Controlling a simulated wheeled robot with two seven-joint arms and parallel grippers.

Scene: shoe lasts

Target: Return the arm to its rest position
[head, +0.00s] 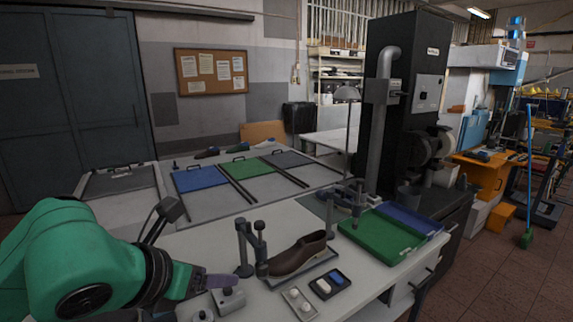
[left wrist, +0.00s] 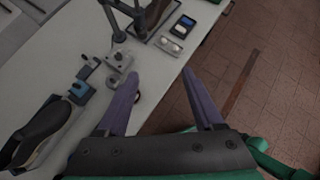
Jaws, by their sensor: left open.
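My left arm comes in from the left in the head view, with its purple-fingered gripper (head: 222,281) low over the front of the white table (head: 205,240). In the left wrist view the gripper (left wrist: 160,100) has its two fingers spread wide with nothing between them. It hangs over the table's front edge, with the tiled floor below. A brown shoe last (head: 298,253) lies on a tray beside a dark post fixture (head: 251,248), to the right of the gripper and apart from it. My right gripper does not show.
A small grey block (head: 228,299) stands close to the gripper. Two small trays (head: 299,303) (head: 330,284) lie in front of the last. A green tray (head: 381,236) and a blue tray (head: 411,219) are at the right. In the left wrist view a dark shoe-like object (left wrist: 45,130) lies at the left.

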